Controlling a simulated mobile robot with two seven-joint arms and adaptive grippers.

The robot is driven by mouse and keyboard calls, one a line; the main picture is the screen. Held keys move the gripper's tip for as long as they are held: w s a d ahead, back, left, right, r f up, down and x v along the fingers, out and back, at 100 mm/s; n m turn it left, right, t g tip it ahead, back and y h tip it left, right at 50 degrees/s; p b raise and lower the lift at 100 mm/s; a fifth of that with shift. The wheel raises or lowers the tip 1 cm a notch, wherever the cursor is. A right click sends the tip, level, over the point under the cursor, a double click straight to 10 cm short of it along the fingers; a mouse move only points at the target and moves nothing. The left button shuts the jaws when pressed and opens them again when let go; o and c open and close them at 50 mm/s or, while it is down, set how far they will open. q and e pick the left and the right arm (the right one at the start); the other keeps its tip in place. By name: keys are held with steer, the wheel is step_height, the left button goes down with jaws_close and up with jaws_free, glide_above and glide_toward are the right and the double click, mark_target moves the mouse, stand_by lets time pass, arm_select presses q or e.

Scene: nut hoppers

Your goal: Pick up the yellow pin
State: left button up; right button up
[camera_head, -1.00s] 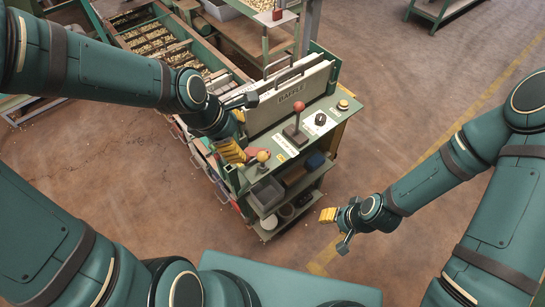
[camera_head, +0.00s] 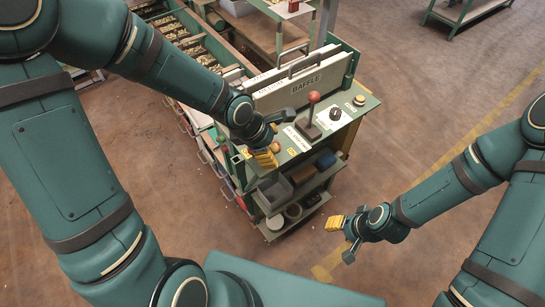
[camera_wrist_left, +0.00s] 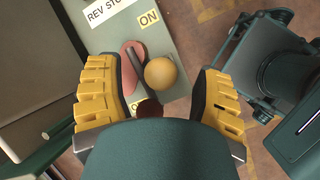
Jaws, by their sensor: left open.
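The yellow pin shows as a round yellow knob (camera_wrist_left: 161,73) in the left wrist view, beside a dark lever on a reddish plate (camera_wrist_left: 132,62). My left gripper (camera_wrist_left: 158,88) is open, with one yellow-padded finger on each side of the knob and gaps between. In the head view the knob (camera_head: 275,147) is partly hidden by my left gripper (camera_head: 266,158), which is over the near left corner of the green control panel (camera_head: 318,144). My right gripper (camera_head: 336,223) hangs over the floor, away from the panel; its opening cannot be made out.
A red-knobbed lever (camera_head: 313,98), a black dial (camera_head: 335,114) and a yellow button (camera_head: 359,100) stand on the panel. The BAFFLE plate (camera_head: 300,85) rises behind them. Shelves with grey bins (camera_head: 272,191) are below.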

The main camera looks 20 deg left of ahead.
arm_select(q)
steer(key=shift+w+d+f, duration=0.1)
steer(key=shift+d+f, duration=0.1)
steer(key=shift+f, duration=0.25)
jaws_close()
